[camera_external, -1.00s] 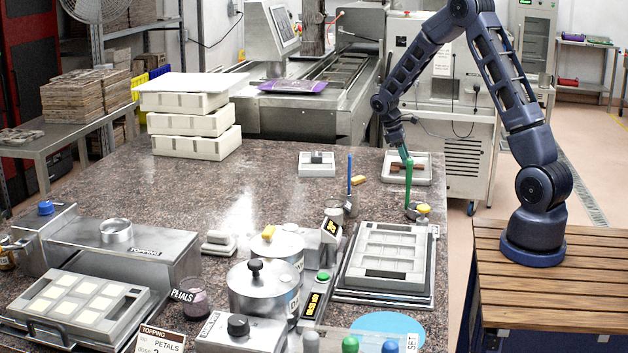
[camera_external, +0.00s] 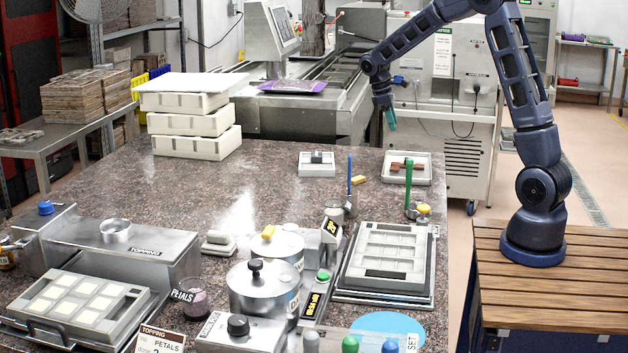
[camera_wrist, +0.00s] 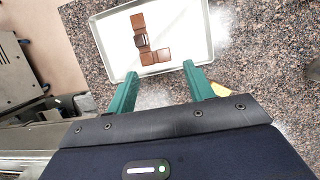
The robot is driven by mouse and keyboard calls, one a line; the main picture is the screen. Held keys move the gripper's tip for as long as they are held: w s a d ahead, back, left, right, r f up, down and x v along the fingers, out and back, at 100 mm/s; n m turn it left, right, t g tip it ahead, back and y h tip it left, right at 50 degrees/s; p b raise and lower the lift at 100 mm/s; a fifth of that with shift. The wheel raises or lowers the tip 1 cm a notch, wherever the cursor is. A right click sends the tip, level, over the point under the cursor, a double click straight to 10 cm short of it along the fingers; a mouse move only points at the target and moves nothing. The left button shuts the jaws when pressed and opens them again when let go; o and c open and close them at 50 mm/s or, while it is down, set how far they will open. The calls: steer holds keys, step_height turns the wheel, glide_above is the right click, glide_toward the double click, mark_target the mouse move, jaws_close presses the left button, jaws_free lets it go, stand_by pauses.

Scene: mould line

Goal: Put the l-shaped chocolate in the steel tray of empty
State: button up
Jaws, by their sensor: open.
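The L-shaped brown chocolate (camera_external: 406,165) lies in a pale shallow tray (camera_external: 424,180) at the table's back right. In the wrist view, the chocolate (camera_wrist: 159,57) has several square blocks, with a darker piece midway, inside the tray's rim (camera_wrist: 101,42). My gripper (camera_external: 391,124) is in the air above and slightly left of this tray; its two green fingers (camera_wrist: 160,82) are apart with nothing between them. A grey mould with empty cavities (camera_external: 388,243) sits on a dark-edged metal tray (camera_external: 385,297) at the right front. I cannot tell whether this is the steel tray named.
A green-handled tool (camera_external: 408,183) and a blue-handled tool (camera_external: 349,176) stand upright between the pale tray and the mould. A small tray with a dark piece (camera_external: 317,170) lies left. Steel pots (camera_external: 262,288) stand in front. The table's middle left is clear.

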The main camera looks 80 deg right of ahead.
steer(key=s+a+r+t, duration=0.15)
steer(key=a+r, duration=0.25)
steer(key=a, duration=0.4)
steer(key=s+a+r+t+h, duration=0.1)
steer(key=s+a+r, duration=0.2)
steer(key=a+r, duration=0.35)
steer(key=s+a+r+t, duration=0.2)
steer(key=a, duration=0.7)
steer(key=s+a+t+y, duration=0.1)
steer(key=s+a+t, duration=0.3)
steer(key=s+a, duration=1.1)
steer(key=shift+s+r, duration=0.3)
steer(key=shift+s, duration=0.05)
